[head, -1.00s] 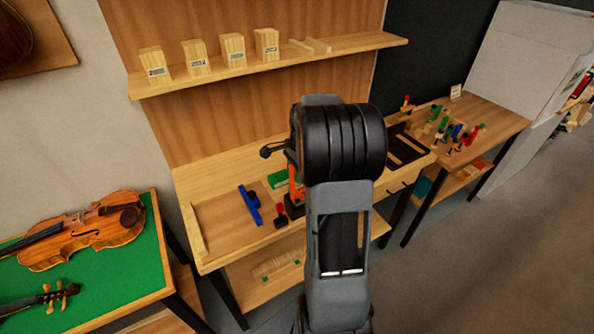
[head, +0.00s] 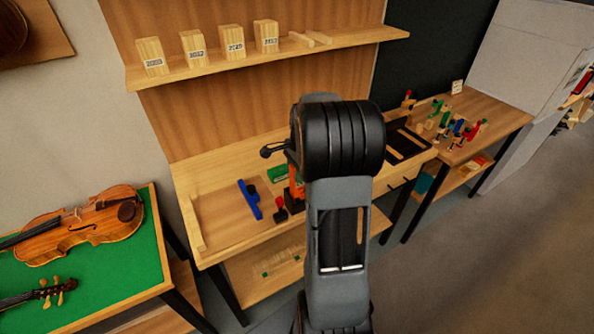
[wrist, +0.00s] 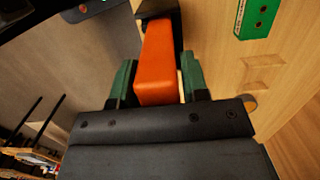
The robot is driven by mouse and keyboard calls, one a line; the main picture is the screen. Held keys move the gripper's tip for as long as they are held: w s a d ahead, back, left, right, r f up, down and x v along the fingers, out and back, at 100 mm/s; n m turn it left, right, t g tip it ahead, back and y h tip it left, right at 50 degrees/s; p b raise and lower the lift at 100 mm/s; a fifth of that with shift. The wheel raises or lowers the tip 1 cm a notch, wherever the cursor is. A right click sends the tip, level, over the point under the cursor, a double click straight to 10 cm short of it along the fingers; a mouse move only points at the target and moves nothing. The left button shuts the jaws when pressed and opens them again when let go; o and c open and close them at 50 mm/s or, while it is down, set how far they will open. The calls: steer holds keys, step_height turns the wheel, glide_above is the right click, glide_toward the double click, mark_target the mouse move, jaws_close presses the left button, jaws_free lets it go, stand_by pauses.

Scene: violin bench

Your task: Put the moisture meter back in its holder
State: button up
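The moisture meter (wrist: 157,70) shows in the wrist view as an orange body with a black end at the top. My gripper (wrist: 158,80) has its green-padded fingers against both sides of the orange body, shut on it. In the head view an orange part of the meter (head: 296,184) shows beside my arm, with a black block (head: 294,203) at its lower end. I cannot tell whether that block is part of the meter or its holder. My arm hides the gripper in the head view.
On the bench (head: 225,215) lie a blue tool (head: 250,199), a red-topped piece (head: 279,206) and a green block (head: 278,173), also in the wrist view (wrist: 258,17). A shelf with wooden blocks (head: 235,42) hangs above. A violin (head: 85,225) lies at left.

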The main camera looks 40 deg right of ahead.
steer(key=o, duration=0.4)
step_height(320, 180, up, 14)
steer(key=d, duration=0.1)
steer(key=shift+d+f+b, duration=0.15)
steer(key=shift+d+b, duration=0.15)
steer(key=shift+b, duration=0.05)
steer(key=shift+s, duration=0.1)
